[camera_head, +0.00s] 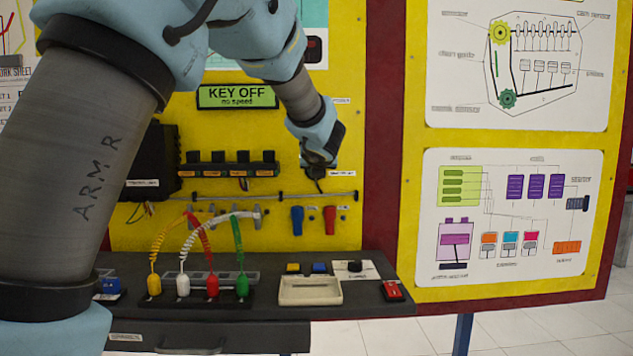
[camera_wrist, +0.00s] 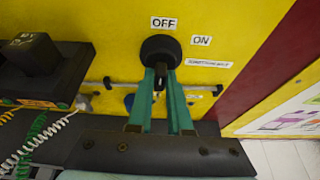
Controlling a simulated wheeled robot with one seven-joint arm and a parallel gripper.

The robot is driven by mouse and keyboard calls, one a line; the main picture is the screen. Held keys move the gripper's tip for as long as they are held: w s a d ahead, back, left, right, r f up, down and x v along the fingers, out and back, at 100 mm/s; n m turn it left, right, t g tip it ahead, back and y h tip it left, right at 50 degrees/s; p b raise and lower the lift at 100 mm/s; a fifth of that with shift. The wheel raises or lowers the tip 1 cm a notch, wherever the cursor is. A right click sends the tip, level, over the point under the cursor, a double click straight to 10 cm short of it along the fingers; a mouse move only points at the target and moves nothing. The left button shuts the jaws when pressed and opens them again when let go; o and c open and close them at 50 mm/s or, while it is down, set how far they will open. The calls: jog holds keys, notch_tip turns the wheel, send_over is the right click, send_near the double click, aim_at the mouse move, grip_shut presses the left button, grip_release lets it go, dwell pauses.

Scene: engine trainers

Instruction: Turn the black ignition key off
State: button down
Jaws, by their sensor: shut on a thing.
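The black ignition key (camera_wrist: 160,72) sits in a round black switch (camera_wrist: 160,46) on the yellow panel in the wrist view. The OFF label (camera_wrist: 163,23) is directly above the switch and the ON label (camera_wrist: 202,41) is to its upper right. The key looks upright, in line with OFF. The two teal fingers of my gripper (camera_wrist: 161,82) are closed on either side of the key. In the head view my gripper (camera_head: 318,158) is against the panel and hides the key. The green display (camera_head: 237,96) reads "KEY OFF, no speed".
A row of black coils (camera_head: 230,165) is left of the switch. Blue (camera_head: 297,219) and red (camera_head: 330,219) connectors hang below. Coloured coiled leads (camera_head: 198,245) stand on the dark bench (camera_head: 350,318), beside a cream tray (camera_head: 310,291). A dark red post (camera_head: 383,130) is to the right.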

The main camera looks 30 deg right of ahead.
dwell(0.4)
jog(key=c, duration=0.8)
grip_release()
jog(key=shift+c, duration=0.2)
jog(key=shift+s, duration=0.1)
jog(key=v, duration=1)
jog(key=shift+s+a+b, duration=0.25)
jog(key=shift+a+b, duration=0.05)
jog(key=shift+b, duration=0.15)
